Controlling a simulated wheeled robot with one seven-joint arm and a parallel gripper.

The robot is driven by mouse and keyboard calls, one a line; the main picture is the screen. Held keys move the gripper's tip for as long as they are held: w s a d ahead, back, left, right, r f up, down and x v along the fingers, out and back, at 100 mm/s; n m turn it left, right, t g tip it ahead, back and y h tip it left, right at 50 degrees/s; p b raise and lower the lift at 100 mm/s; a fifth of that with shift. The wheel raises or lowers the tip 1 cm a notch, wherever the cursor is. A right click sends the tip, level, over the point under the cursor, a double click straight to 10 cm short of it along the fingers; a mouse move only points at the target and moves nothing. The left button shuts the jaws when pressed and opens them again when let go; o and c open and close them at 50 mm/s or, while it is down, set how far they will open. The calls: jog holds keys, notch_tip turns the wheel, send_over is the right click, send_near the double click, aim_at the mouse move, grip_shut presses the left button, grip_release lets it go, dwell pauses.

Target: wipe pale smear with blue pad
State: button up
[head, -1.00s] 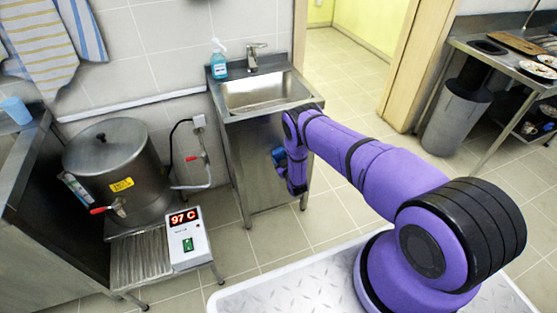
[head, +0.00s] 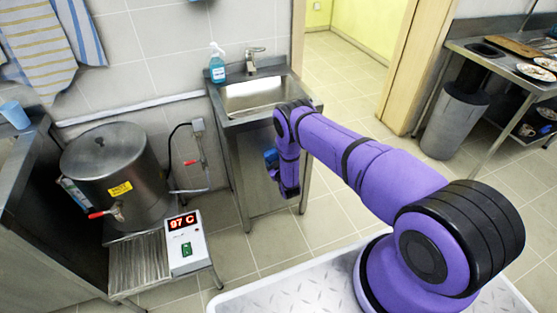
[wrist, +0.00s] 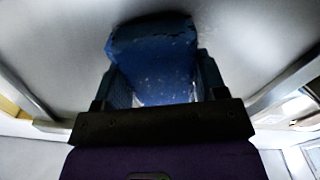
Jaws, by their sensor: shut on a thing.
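The blue pad (wrist: 152,60) is held between the two fingers of my gripper (wrist: 160,82), which is shut on it. In the wrist view the pad's far end is up against, or very close to, a grey metal surface (wrist: 70,40). In the head view a bit of the blue pad (head: 270,158) shows left of my purple wrist, in front of the sink cabinet's front panel (head: 255,190). My arm hides part of that panel. I cannot clearly make out the pale smear; only faint light specks show beside the pad's top in the wrist view.
The steel sink (head: 255,95) with a soap bottle (head: 217,65) stands above the panel. Left are a large urn (head: 110,170) with a "HOT" label and a box reading 97 C (head: 185,240). A bin (head: 455,120) stands right.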

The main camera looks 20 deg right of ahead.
jog(key=shift+w+a+r, duration=0.1)
jog(key=shift+a+r, duration=0.25)
jog(key=shift+a, duration=0.3)
jog(key=shift+a+r, duration=0.4)
jog(key=shift+a, duration=0.25)
jog(key=shift+w+a+r, duration=0.1)
jog(key=shift+a+r, duration=0.25)
jog(key=shift+a, duration=0.3)
jog(key=shift+s+d+f, duration=0.1)
jog(key=shift+s+d, duration=0.05)
jog(key=shift+d, duration=1.65)
jog(key=shift+s+d, duration=0.15)
jog(key=shift+d, duration=1.65)
jog(key=shift+s, duration=0.1)
jog(key=shift+s, duration=2.9)
jog(key=shift+s, duration=0.1)
jog(key=shift+s, duration=1.4)
